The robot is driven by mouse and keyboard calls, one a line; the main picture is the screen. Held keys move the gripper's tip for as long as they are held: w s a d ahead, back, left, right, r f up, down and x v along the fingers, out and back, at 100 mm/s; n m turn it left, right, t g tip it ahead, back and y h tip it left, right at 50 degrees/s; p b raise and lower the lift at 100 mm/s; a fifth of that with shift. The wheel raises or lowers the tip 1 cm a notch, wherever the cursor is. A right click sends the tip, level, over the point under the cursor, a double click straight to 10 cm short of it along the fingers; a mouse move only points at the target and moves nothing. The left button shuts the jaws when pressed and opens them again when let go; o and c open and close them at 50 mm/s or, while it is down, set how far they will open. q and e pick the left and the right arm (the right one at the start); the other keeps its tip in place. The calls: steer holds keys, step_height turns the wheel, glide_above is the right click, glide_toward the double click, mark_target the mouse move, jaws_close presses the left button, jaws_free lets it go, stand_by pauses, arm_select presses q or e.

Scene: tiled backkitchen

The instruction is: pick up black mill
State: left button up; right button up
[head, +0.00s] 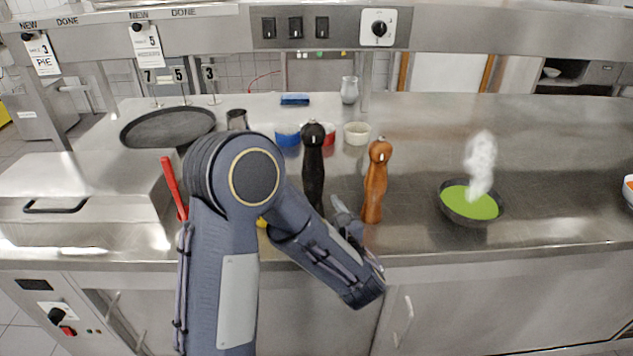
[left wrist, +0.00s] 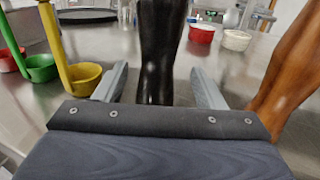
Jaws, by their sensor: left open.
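The black mill (head: 313,165) stands upright on the steel counter, left of a brown wooden mill (head: 376,182). My left gripper (head: 345,213) is low beside the black mill in the head view; my arm hides part of this area. In the left wrist view the black mill (left wrist: 160,50) rises between the two open fingers of my left gripper (left wrist: 160,85), its top out of frame. I cannot tell whether a finger touches it. The brown mill (left wrist: 285,75) stands just outside the right finger. My right gripper is not in view.
Yellow (left wrist: 82,78) and green (left wrist: 40,68) ladles and a red bowl (left wrist: 201,33) are near the black mill. A pan of green soup (head: 470,204) steams at right. A round black tray (head: 168,126) lies at left. Counter between brown mill and pan is clear.

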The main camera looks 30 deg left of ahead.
mark_target(316, 204)
arm_select(q)
steer(key=x, duration=0.4)
steer(key=shift+s+a+p, duration=0.1)
steer(key=shift+a+p, duration=0.05)
steer(key=shift+p, duration=0.2)
steer(key=c, duration=1.4)
